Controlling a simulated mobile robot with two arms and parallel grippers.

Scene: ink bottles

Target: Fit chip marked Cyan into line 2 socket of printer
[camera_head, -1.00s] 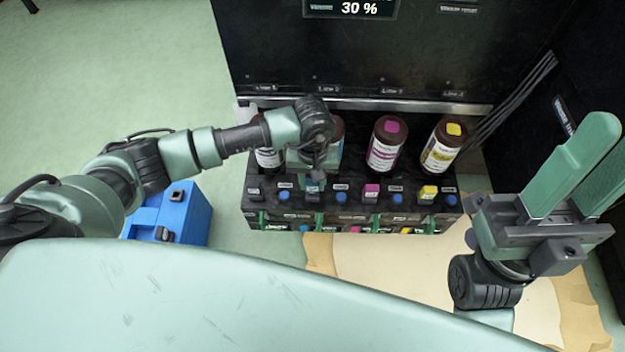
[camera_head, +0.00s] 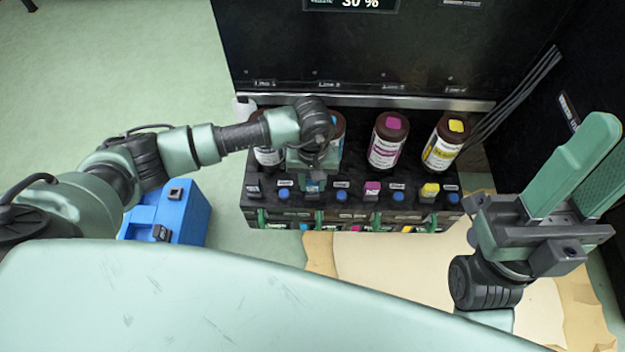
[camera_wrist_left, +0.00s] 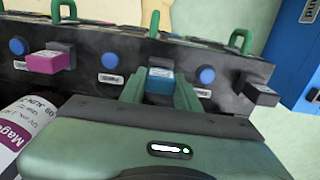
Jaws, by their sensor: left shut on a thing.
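The cyan chip (camera_head: 313,187) is at the second position from the left on the printer's black front unit (camera_head: 285,218); it also shows in the left wrist view (camera_wrist_left: 160,80). My left gripper (camera_head: 313,178) is shut on it, with one green finger on each side in the left wrist view (camera_wrist_left: 160,92). The chip is at the line 2 socket, which is hidden behind the chip and fingers; I cannot tell how deep it sits. My right gripper (camera_head: 590,170) is open and empty at the right, away from the printer.
A magenta chip (camera_head: 372,188), a yellow chip (camera_head: 430,189) and a black chip (camera_head: 254,191) are in the neighbouring positions. Magenta (camera_head: 389,140) and yellow (camera_head: 444,142) bottles stand behind. A blue case (camera_head: 188,215) is on the floor at left.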

